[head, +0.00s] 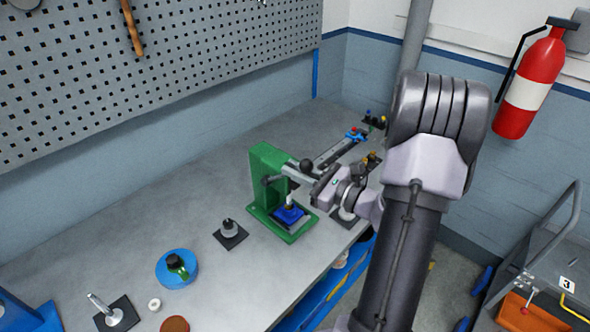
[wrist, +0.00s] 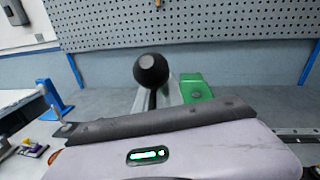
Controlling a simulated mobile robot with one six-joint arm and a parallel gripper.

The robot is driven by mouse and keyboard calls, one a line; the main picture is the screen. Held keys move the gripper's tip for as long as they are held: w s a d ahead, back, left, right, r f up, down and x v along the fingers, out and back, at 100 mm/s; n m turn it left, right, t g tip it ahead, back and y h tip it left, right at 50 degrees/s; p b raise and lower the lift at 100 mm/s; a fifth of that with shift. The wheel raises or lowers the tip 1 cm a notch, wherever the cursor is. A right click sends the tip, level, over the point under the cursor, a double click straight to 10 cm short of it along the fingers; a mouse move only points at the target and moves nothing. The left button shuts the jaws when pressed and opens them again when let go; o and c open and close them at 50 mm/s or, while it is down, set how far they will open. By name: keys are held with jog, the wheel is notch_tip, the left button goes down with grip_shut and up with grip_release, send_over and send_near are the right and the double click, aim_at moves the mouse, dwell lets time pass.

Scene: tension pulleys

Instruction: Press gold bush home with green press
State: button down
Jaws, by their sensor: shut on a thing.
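The green press (head: 268,168) stands on the bench; its top also shows in the wrist view (wrist: 196,88). Its lever ends in a black ball knob (head: 307,165), large in the wrist view (wrist: 151,70). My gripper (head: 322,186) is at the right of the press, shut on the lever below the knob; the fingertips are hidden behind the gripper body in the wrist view. A blue fixture (head: 290,214) sits on the press base under the ram. A small pale-yellowish piece shows between ram and fixture; I cannot tell whether it is the gold bush or how deep it sits.
On the bench left of the press are a dark pad with a grey pulley part (head: 230,230), a blue round holder (head: 177,269) and a pad with an upright pin (head: 115,314). A pegboard (head: 160,70) backs the bench.

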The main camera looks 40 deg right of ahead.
jog(key=shift+w+r+p, duration=0.15)
jog(key=shift+r+p, duration=0.3)
jog(key=shift+p, duration=0.3)
jog(key=r+g+p, duration=0.1)
jog(key=p, duration=0.1)
jog(key=w+r+p, duration=0.1)
jog(key=p, duration=0.2)
jog(key=shift+w+a+r+g, duration=0.15)
jog(key=shift+w+r+g, duration=0.15)
jog(key=shift+g, duration=0.1)
jog(key=w+g+p, duration=0.1)
jog(key=p, duration=0.2)
jog(key=w+r+g+p, duration=0.1)
jog(key=w+p, duration=0.1)
jog(key=p, duration=0.1)
jog(key=shift+w+a+g+h, duration=0.1)
jog(key=shift+w+g+h, duration=0.1)
jog(key=shift+g+h, duration=0.15)
jog(key=shift+w+f+m+g+p, duration=0.1)
jog(key=shift+w+m+g+p, duration=0.25)
jog(key=shift+w+p, duration=0.25)
jog(key=shift+s, duration=0.1)
jog(key=c, duration=1.5)
grip_release()
jog(key=shift+f, duration=0.1)
jog(key=shift+o, duration=0.2)
